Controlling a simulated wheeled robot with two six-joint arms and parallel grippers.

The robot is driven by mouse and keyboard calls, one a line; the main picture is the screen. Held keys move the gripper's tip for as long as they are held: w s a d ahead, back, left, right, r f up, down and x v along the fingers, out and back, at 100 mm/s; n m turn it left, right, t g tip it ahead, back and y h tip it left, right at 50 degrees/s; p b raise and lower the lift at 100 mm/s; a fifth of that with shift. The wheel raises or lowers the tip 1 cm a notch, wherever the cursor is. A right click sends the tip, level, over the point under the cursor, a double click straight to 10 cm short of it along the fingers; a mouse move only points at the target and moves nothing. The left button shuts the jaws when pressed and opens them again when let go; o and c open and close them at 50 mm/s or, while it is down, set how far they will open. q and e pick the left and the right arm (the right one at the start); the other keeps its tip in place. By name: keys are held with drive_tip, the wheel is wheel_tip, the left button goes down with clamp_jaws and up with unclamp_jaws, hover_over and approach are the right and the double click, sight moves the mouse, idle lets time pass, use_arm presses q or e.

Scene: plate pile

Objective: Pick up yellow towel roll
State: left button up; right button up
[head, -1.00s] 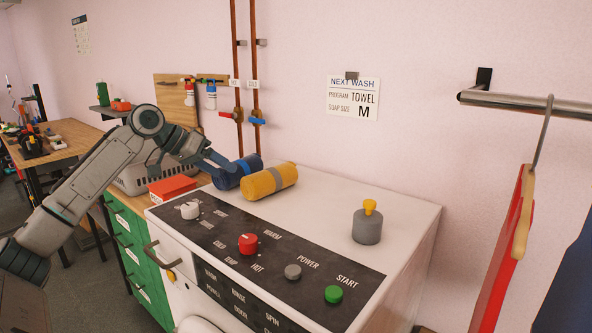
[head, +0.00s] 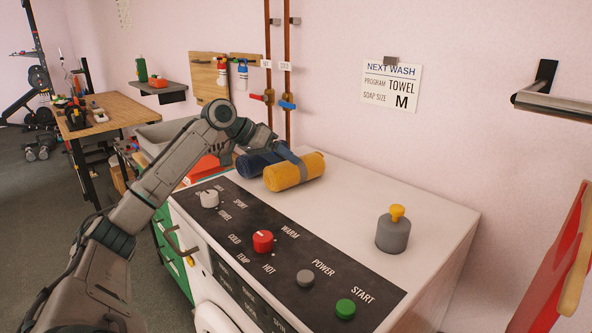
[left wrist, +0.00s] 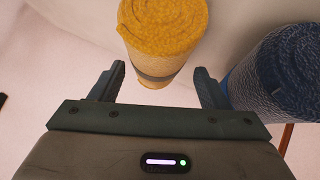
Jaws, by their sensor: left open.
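The yellow towel roll (head: 295,173), with a grey band, lies on top of the white washing machine (head: 345,200). A blue towel roll (head: 256,161) lies just left of it. My left gripper (head: 287,150) is above and behind the yellow roll, and the arm partly hides the blue roll. In the left wrist view the yellow roll (left wrist: 165,35) shows beyond and between the open fingers (left wrist: 160,85), with nothing held. The blue roll (left wrist: 280,70) is right of the right finger in that view. My right gripper is not in view.
A grey knobbed container (head: 393,235) stands on the machine top at right. The control panel (head: 290,260) with knobs is along the front edge. Pipes (head: 276,70) run up the wall behind. A rail (head: 552,105) and red hanging item (head: 550,260) are at right.

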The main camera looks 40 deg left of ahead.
sight(294, 166)
use_arm(q)
drive_tip(key=x, duration=0.2)
drive_tip(key=p+x, duration=0.1)
drive_tip(key=shift+w+d+f+p, duration=0.1)
drive_tip(key=shift+w+d+p, duration=0.15)
drive_tip(key=shift+d+p, duration=0.1)
drive_tip(key=shift+w+d+f, duration=0.15)
drive_tip(key=shift+w+f, duration=0.2)
drive_tip(key=shift+f, duration=0.1)
drive_tip(key=c, duration=0.8)
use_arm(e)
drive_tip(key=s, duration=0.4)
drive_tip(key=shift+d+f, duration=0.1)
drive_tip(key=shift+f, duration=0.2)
